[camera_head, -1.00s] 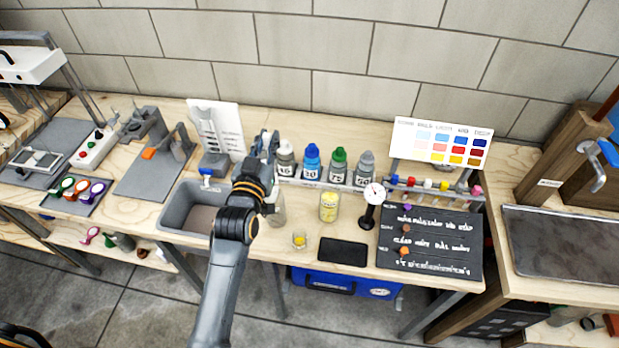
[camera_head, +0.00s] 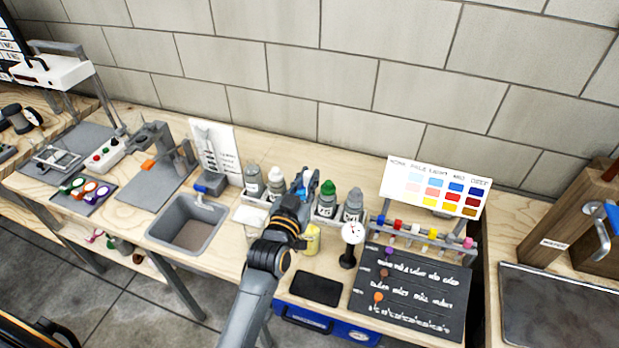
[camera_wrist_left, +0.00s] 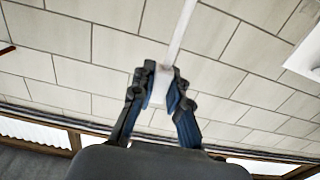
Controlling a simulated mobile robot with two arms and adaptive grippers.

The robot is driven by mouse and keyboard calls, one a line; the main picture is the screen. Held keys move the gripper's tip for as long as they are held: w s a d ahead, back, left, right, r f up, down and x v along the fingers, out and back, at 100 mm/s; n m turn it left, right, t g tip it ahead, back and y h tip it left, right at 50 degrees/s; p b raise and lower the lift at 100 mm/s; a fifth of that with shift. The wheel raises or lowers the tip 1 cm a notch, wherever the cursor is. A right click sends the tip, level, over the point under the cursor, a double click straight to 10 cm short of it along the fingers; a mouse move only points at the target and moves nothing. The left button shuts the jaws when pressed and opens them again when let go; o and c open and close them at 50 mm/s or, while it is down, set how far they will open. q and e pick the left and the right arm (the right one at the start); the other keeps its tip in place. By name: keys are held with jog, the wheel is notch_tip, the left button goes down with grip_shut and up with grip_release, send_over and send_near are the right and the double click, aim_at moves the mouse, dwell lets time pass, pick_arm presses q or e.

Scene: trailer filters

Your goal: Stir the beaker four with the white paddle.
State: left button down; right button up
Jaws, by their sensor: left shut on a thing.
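My left gripper (camera_head: 303,190) is over the middle of the bench, in front of the bottle row, mostly hidden by its own wrist in the head view. In the left wrist view its fingers (camera_wrist_left: 164,82) are shut on a white block with a thin white shaft, the white paddle (camera_wrist_left: 181,32). The shaft runs up out of that picture, so its far end is hidden. A yellow vessel (camera_head: 312,240) stands just right of my left wrist, partly covered by it. I cannot read a number on it or tell if it is beaker four. My right gripper is not in view.
Capped bottles (camera_head: 353,205) stand in a row behind my gripper. A round dial on a stand (camera_head: 350,245), a black pad (camera_head: 315,289) and a dark lettered board (camera_head: 410,295) are to the right. A grey basin (camera_head: 187,222) is to the left.

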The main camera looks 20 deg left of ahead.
pick_arm(q)
jog(key=f+b, duration=0.1)
jog(key=f, duration=0.1)
jog(key=f+b, duration=0.2)
jog(key=shift+d, duration=0.4)
jog(key=shift+a+f, duration=0.1)
jog(key=shift+f, duration=0.4)
notch_tip(320, 180, down, 3)
jog(key=shift+w+r+b, duration=0.1)
jog(key=shift+b, duration=1.1)
notch_tip(320, 180, down, 2)
jog(key=shift+f+b, duration=0.15)
jog(key=shift+b, duration=0.6)
jog(key=shift+f+b, duration=0.5)
jog(key=shift+f, duration=0.3)
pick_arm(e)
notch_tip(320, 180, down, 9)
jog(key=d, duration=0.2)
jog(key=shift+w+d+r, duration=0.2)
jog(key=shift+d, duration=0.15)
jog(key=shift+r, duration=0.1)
